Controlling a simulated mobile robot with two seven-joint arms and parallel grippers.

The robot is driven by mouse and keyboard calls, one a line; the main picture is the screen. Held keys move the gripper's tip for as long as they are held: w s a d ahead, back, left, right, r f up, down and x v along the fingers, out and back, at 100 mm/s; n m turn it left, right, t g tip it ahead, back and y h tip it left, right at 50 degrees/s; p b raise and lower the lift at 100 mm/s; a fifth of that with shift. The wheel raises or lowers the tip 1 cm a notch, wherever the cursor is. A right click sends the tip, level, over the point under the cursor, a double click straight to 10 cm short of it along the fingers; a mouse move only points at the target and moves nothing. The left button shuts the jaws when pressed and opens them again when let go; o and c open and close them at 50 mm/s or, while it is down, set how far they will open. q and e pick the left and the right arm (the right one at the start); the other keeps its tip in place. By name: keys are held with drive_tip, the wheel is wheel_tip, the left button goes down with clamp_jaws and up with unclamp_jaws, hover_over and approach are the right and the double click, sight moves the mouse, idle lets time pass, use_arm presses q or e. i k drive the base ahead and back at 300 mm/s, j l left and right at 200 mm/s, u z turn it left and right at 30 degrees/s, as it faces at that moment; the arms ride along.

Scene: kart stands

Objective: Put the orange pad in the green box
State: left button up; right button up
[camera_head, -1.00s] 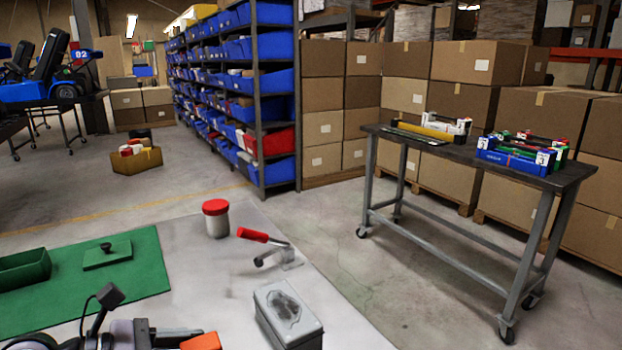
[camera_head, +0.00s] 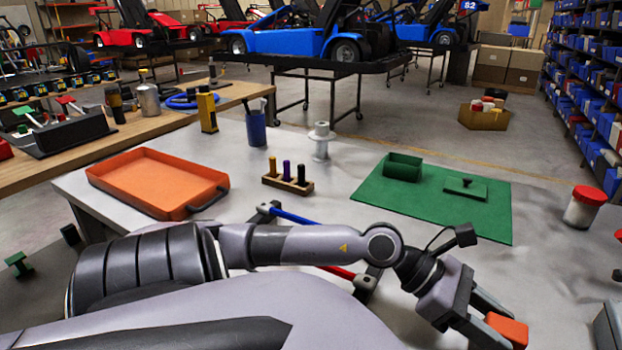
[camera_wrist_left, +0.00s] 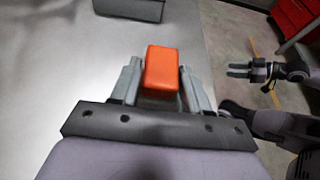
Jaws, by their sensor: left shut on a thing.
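The orange pad (camera_head: 508,330) is between the fingers of my left gripper (camera_head: 490,322), at the lower right of the head view. In the left wrist view the pad (camera_wrist_left: 161,72) sticks out past the shut fingers, above the grey table. The open green box (camera_head: 403,168) stands on a green mat (camera_head: 385,203), up and left of my left gripper and apart from it. My right gripper (camera_wrist_left: 240,70) shows small at the right of the left wrist view, with its two fingers apart and nothing between them.
A green lid with a knob (camera_head: 466,188) lies on the mat. A red-capped jar (camera_head: 584,208) stands right of the mat. An orange tray (camera_head: 150,180), a peg block (camera_head: 288,183) and a white spool (camera_head: 321,142) are further left. A grey tin (camera_head: 608,325) is at the right edge.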

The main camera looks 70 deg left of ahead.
sight(402, 174)
drive_tip(key=k+j+u, duration=0.1)
drive_tip(key=k+u, duration=0.35)
drive_tip(key=l+u, duration=0.15)
drive_tip(key=u, duration=0.75)
drive_tip(key=i+l, duration=0.05)
